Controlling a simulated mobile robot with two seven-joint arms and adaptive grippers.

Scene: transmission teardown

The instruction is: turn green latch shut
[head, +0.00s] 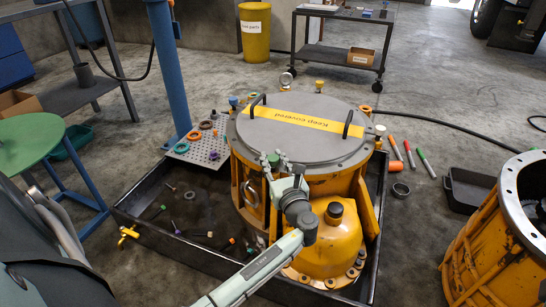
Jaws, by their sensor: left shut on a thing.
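The yellow transmission housing (325,187) stands in a black tray (190,248), with a grey round lid (300,148) on top marked "Keep covered". My left gripper (275,165) is at the near left rim of the lid, its fingers shut on a small green part, which looks like the green latch (273,159). The fingers hide most of the latch, so its exact angle cannot be told. My left arm reaches in from the bottom, in front of the housing. My right gripper is not in view.
Two black handles and a yellow strip (306,119) are on the lid. A perforated plate (203,149) with rings lies at the tray's back left. Loose bolts lie in the tray. A second yellow housing (490,240) stands at right. Markers (409,154) lie on the floor.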

